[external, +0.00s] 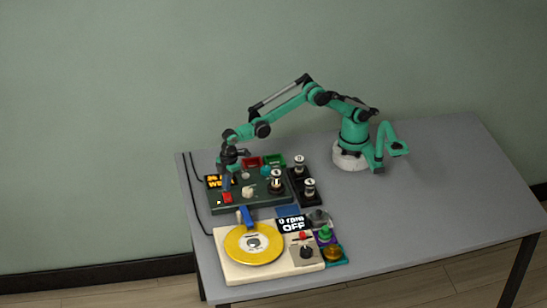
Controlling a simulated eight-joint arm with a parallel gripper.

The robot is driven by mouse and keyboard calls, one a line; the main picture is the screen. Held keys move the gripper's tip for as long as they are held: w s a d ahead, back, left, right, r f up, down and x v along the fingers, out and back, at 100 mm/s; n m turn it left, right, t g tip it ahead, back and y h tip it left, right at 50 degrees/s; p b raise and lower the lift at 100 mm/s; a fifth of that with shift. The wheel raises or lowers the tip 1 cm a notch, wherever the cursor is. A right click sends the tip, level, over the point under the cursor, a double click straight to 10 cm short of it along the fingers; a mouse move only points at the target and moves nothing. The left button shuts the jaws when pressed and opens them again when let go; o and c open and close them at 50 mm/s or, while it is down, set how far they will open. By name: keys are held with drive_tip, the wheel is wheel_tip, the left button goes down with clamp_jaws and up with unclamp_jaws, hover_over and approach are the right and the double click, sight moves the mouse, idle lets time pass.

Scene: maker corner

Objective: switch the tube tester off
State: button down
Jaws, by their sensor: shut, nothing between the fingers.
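The tube tester (262,206) is a dark green panel on the left part of the table. A small orange-lit display (214,182) stands at its back left; its text is partly hidden by my gripper. A red switch (227,198) sits near its front left, and a pale knob (248,192) sits right of it. My gripper (226,186) is shut and empty, pointing down over the tester's left side, just behind the red switch. I cannot tell whether its tips touch the switch, or which way the switch is set.
Tubes (277,180) stand on the tester's right, with more in a black rack (299,190) beside it. Red (251,161) and green (274,160) bins lie behind. In front is a cream turntable (234,274) with a yellow disc and an OFF display. The table's right side is clear.

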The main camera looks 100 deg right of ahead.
sight(228, 192)
drive_tip(key=shift+f, duration=1.1)
idle(0.5)
drive_tip(key=shift+r, duration=3.55)
drive_tip(key=shift+d+r, duration=0.15)
drive_tip(key=shift+r, duration=0.05)
drive_tip(key=s+d+r+m+t, duration=0.3)
drive_tip(key=s+d+r, duration=0.4)
drive_tip(key=s, duration=0.3)
drive_tip(key=s+d+f+m+t, duration=0.1)
drive_tip(key=s+d+f, duration=0.1)
drive_tip(key=s, duration=0.3)
drive_tip(key=s+d+f+m+t, duration=0.1)
drive_tip(key=s+d+f+m, duration=0.1)
drive_tip(key=s, duration=0.3)
drive_tip(key=shift+s+d+f+t+h, duration=0.2)
drive_tip(key=shift+s+d+t+h, duration=0.1)
drive_tip(key=shift+d+h, duration=0.15)
